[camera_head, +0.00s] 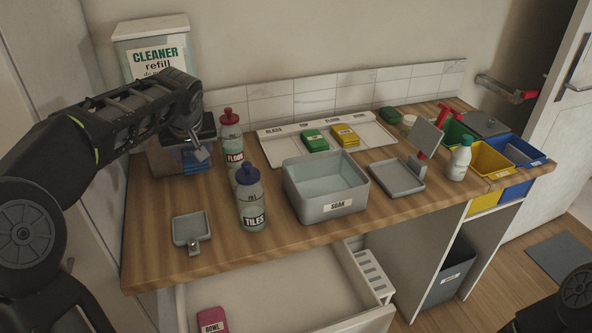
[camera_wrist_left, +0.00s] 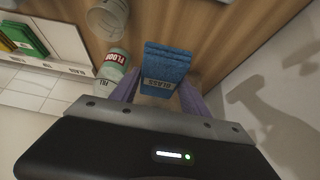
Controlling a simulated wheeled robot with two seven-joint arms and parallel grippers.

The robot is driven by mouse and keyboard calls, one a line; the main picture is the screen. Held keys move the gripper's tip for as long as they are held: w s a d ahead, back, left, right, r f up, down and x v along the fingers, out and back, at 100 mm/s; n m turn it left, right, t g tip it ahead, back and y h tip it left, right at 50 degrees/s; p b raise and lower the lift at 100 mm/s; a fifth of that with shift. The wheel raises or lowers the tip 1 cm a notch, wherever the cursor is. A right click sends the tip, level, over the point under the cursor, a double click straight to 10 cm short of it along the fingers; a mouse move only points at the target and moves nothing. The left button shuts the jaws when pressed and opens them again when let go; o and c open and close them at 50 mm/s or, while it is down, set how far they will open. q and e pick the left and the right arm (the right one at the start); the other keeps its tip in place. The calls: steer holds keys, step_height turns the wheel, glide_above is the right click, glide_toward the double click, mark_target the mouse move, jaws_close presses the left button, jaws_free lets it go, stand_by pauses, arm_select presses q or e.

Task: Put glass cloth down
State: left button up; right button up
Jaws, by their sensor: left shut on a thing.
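The blue glass cloth (camera_wrist_left: 165,68), a folded block with a GLASS label, is between the fingers of my left gripper (camera_wrist_left: 158,95) in the left wrist view. The gripper is shut on it. In the head view my left gripper (camera_head: 201,153) is at the back left of the counter, and blue cloth (camera_head: 196,163) shows just below it, partly hidden. Whether the cloth touches the counter is hard to tell. The white labelled cloth tray (camera_head: 285,151) is to the right, holding a green cloth (camera_head: 315,140) and a yellow cloth (camera_head: 345,135). My right gripper is out of view.
A red-capped FLOOR bottle (camera_head: 231,139) and a blue-capped TILES bottle (camera_head: 250,205) stand between my left gripper and the grey SOAK basin (camera_head: 336,207). A small grey dish (camera_head: 190,228) is at front left. An open drawer (camera_head: 270,300) holds a pink BOWL cloth (camera_head: 212,320).

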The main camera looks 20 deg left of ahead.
arm_select(q)
steer(key=shift+f, duration=0.15)
glide_above(202, 191)
steer(key=s+d, duration=0.1)
steer(key=s, duration=0.1)
steer(key=f, duration=0.6)
steer(key=shift+w+d, duration=0.1)
steer(key=shift+w, duration=0.15)
steer(key=shift+f, duration=0.1)
steer(key=shift+f, duration=1.8)
steer(key=shift+b, duration=0.3)
steer(key=shift+f, duration=0.25)
steer(key=o, duration=1.3)
steer(key=shift+r, duration=0.1)
